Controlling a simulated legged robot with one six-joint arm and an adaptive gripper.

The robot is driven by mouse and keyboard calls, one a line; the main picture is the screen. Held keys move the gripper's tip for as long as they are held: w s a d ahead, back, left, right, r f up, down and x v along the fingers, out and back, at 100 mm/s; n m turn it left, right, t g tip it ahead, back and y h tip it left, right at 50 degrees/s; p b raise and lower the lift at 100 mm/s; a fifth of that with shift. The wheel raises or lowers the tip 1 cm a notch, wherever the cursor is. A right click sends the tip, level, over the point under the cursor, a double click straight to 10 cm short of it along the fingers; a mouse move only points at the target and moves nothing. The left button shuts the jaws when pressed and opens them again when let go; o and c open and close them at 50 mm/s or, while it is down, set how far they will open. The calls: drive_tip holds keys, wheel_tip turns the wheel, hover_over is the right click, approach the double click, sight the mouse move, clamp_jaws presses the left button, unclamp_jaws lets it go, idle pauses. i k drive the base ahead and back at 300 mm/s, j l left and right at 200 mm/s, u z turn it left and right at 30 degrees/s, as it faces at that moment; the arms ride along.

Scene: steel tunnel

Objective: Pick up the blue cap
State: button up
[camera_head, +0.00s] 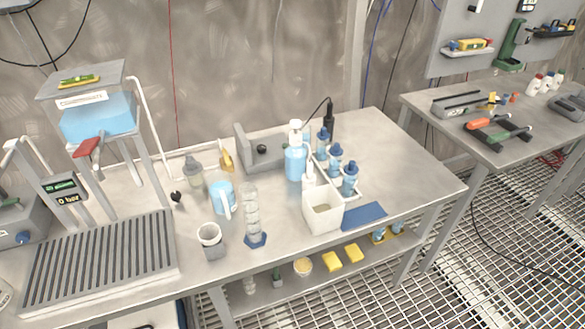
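Several small bottles with blue caps stand in a row toward the right of the metal workbench (408,165). One blue cap (351,168) is on the nearest bottle, another blue cap (336,149) is behind it, and a third blue cap (323,132) is further back. Each looks seated on its bottle. I see no loose blue cap on the bench top, and I cannot tell which cap is meant. My gripper is not in view.
A white open container (324,217) and a blue flat pad (363,216) lie in front of the bottles. A pump bottle (296,160) stands left of them. A graduated cylinder (253,215) and blue jug (222,197) stand further left. The bench's right end is clear.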

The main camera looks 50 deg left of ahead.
sight(323, 134)
drive_tip(key=i+u, duration=0.2)
drive_tip(key=u, duration=1.4)
drive_tip(key=i+l+u, duration=0.1)
drive_tip(key=l+u, duration=0.65)
drive_tip(key=i+l+u, duration=0.1)
drive_tip(key=l+u, duration=0.15)
drive_tip(key=u, duration=0.15)
drive_tip(key=l+u, duration=0.35)
drive_tip(key=l, duration=0.4)
drive_tip(key=k+l+u, duration=0.1)
drive_tip(key=l, duration=0.3)
drive_tip(key=k+l+u, duration=0.1)
drive_tip(key=l, duration=0.3)
drive_tip(key=k+l, duration=0.15)
drive_tip(key=l, duration=0.25)
drive_tip(key=k+l+u, duration=0.1)
drive_tip(key=l, duration=0.3)
